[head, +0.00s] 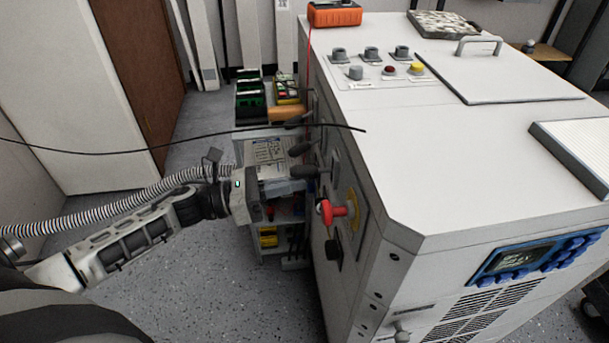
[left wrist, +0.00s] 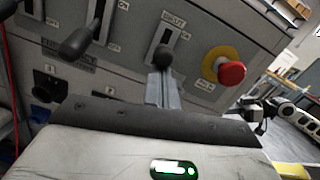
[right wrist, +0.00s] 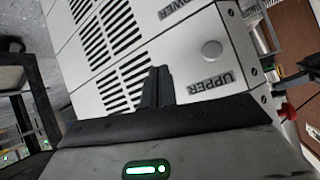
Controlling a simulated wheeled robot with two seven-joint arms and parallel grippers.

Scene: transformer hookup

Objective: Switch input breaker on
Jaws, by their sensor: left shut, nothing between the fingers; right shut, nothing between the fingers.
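The input breaker lever (left wrist: 163,57) has a black ball knob and stands in a white slotted plate on the grey panel. The plate's label looks like INPUT, but the small print is hard to read. The knob appears near the lower part of the slot. My left gripper (left wrist: 163,88) is shut and empty, its fingertips just below the knob in the picture; I cannot tell if they touch it. In the head view my left gripper reaches the cabinet's left face beside the black levers (head: 304,171). My right gripper (right wrist: 157,85) is shut and empty, facing the cabinet's vented side.
A red emergency knob (left wrist: 231,73) on a yellow ring sits right of the lever. Another black-knobbed lever (left wrist: 75,43) is on the left. The white cabinet (head: 440,140) fills the right. A cart with batteries (head: 250,100) stands behind my left gripper. A black cable (head: 150,150) crosses the head view.

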